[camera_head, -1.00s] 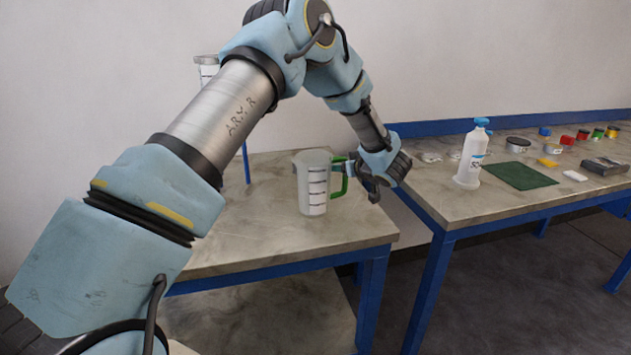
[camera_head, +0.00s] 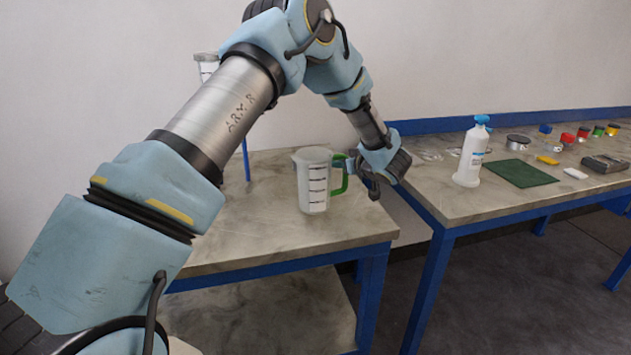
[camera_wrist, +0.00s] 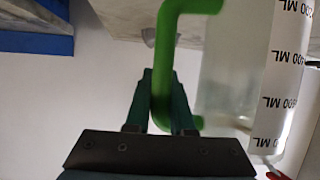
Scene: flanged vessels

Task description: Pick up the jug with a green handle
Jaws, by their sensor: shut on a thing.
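The jug with a green handle (camera_head: 312,183) is a translucent, marked vessel standing upright on the left table in the head view, or very slightly above it; I cannot tell which. Its green handle (camera_head: 340,178) is on its right side. My gripper (camera_head: 356,170) reaches the handle from the right. In the wrist view the fingers of my gripper (camera_wrist: 161,95) are shut on the green handle (camera_wrist: 163,60), one finger on each side. The jug's wall with printed ML marks (camera_wrist: 250,80) is to the right in that view.
A white bottle with a blue top (camera_head: 471,152) stands on the right table (camera_head: 445,205), near a green mat (camera_head: 522,173) and several small coloured items. Another marked vessel (camera_head: 208,66) is partly hidden behind my arm at the back left. The left table's front (camera_head: 270,235) is clear.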

